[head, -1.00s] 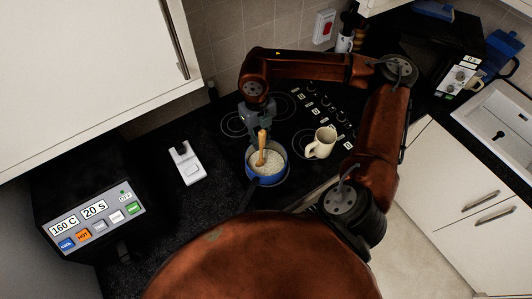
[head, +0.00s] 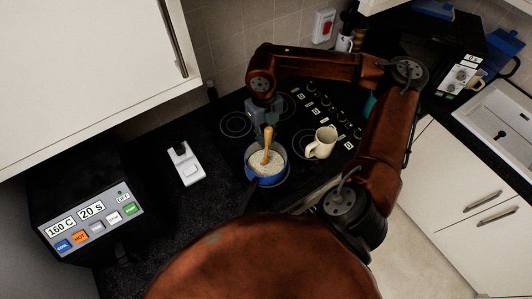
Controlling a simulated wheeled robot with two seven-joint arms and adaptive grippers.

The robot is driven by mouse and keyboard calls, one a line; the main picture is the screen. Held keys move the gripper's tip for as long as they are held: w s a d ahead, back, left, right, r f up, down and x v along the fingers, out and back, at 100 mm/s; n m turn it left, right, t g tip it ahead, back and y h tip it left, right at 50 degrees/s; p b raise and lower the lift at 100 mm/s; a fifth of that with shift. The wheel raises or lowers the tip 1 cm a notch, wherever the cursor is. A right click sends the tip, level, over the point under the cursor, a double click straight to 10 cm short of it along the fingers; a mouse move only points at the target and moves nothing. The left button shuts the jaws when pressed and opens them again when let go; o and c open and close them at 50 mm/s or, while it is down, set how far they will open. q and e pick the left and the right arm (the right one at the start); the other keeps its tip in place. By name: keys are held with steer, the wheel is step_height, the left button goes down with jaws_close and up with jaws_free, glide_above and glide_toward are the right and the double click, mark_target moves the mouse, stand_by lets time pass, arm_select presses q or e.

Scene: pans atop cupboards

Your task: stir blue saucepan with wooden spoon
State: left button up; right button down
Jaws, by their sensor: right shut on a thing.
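The blue saucepan (head: 268,180) stands on the black hob near its front left and holds pale, grainy contents. Its dark handle points toward the lower left. The wooden spoon (head: 267,147) stands nearly upright in the saucepan, its lower end in the contents. My right gripper (head: 265,126) is above the saucepan, pointing down, shut on the top of the spoon's handle. Its fingertips are small and dark in this view. My left gripper is out of the picture.
A cream mug (head: 321,143) stands on the hob just right of the saucepan. A white device (head: 185,164) lies on the black counter to the left. A control panel (head: 92,224) is at lower left. A white wall cupboard (head: 90,70) hangs at upper left.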

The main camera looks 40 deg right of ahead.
mark_target(267, 127)
steer(key=shift+s+r+p, duration=0.2)
steer(key=shift+r+p, duration=0.95)
steer(key=shift+r, duration=0.9)
steer(key=shift+s+r+p, duration=0.15)
steer(key=shift+r+p, duration=0.95)
steer(key=shift+r, duration=0.9)
steer(key=shift+r+p, duration=1.45)
steer(key=shift+r, duration=1.1)
steer(key=shift+f, duration=0.1)
